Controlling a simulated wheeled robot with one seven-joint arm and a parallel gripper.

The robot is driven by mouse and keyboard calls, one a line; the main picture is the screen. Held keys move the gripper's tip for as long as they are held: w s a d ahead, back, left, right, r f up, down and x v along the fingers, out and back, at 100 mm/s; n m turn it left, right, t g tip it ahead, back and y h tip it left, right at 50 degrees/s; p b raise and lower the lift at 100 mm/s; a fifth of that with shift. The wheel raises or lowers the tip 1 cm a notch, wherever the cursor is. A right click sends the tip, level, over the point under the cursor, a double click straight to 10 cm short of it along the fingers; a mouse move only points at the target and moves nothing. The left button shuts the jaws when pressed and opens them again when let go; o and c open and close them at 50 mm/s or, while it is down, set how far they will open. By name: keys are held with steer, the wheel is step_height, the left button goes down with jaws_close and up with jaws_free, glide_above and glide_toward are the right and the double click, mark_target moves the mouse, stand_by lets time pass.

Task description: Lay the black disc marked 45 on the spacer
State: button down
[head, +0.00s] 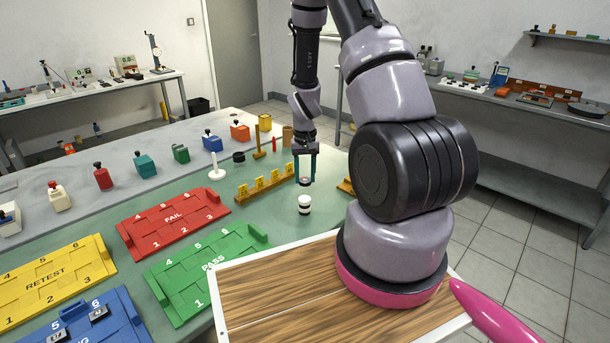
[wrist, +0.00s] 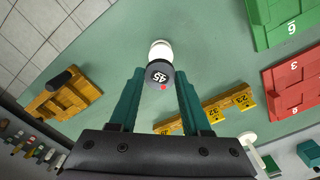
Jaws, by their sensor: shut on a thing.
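My gripper (head: 305,178) points down over the green table. In the wrist view the black disc marked 45 (wrist: 158,74) sits between the fingertips, its number facing the camera, with a small red mark at its edge. My gripper is shut on it. Below the fingertips in the head view stands a short upright stack (head: 304,204), white with a black band around its middle. The white spacer (head: 304,197) appears to be its top part. In the wrist view the white stack (wrist: 160,50) shows just beyond the disc, partly hidden by it. A small gap seems to separate them.
A yellow rack with numbered tags (head: 265,184) stands left of the stack, and a white post (head: 216,168) beyond it. Another yellow block (wrist: 62,93) lies on the other side. Green PASS (head: 208,270) and red FAIL (head: 172,218) trays lie left. Table around the stack is clear.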

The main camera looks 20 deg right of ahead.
mark_target(305, 199)
steer(key=shift+a+f, duration=0.1)
steer(key=shift+f, duration=2.7)
steer(key=shift+f, duration=0.15)
steer(key=shift+c, duration=1.4)
jaws_free()
steer(key=c, duration=0.5)
steer(key=shift+r, duration=2.25)
steer(key=o, duration=0.5)
steer(key=shift+o, duration=0.2)
